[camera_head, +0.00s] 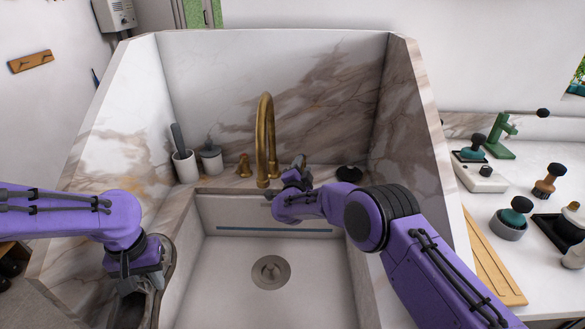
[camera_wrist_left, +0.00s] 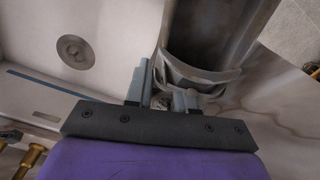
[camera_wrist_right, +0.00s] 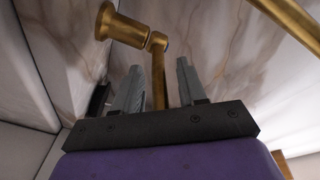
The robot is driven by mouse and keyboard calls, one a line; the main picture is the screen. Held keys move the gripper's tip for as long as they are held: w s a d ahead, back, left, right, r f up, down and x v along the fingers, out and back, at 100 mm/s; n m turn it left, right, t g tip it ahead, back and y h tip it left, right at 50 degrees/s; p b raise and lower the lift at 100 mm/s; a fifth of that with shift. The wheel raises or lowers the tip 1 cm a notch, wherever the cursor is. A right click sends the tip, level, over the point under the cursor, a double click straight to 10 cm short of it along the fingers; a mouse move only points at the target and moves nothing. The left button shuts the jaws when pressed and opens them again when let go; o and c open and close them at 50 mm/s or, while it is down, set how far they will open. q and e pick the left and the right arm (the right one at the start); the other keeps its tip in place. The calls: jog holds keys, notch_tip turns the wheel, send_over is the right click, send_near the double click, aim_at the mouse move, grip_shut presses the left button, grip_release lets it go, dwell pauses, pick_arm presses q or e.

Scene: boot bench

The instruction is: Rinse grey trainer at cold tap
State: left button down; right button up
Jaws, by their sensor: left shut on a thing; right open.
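The grey trainer (camera_head: 167,266) is at the left rim of the sink, partly hidden by my left gripper (camera_head: 130,285). My left gripper is shut on the trainer's edge; the left wrist view shows its fingers at the opening of the trainer (camera_wrist_left: 205,76). The brass tap (camera_head: 265,130) arches over the back of the sink, and no water shows from it. My right gripper (camera_head: 298,170) is at the right tap handle, which it mostly hides in the head view. In the right wrist view the open fingers stand either side of the brass handle (camera_wrist_right: 158,75), with gaps.
The white basin (camera_head: 225,285) is empty, with a round drain (camera_head: 270,271). The left brass handle (camera_head: 244,166), a white brush pot (camera_head: 185,167) and a grey jar (camera_head: 210,160) stand on the back ledge. Brushes and a wooden board (camera_head: 495,265) lie on the right counter.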

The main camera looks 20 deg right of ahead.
grip_shut()
jog(key=shift+d+n+t+y, duration=0.4)
jog(key=shift+n+y, duration=0.1)
jog(key=shift+y, duration=0.4)
pick_arm(q)
jog(key=shift+f+b, duration=0.3)
jog(key=shift+b, duration=0.05)
pick_arm(e)
jog(key=shift+s+d+f+n+t+y, duration=0.1)
jog(key=shift+d+n+t+y, duration=0.2)
jog(key=shift+n+y, duration=0.45)
grip_release()
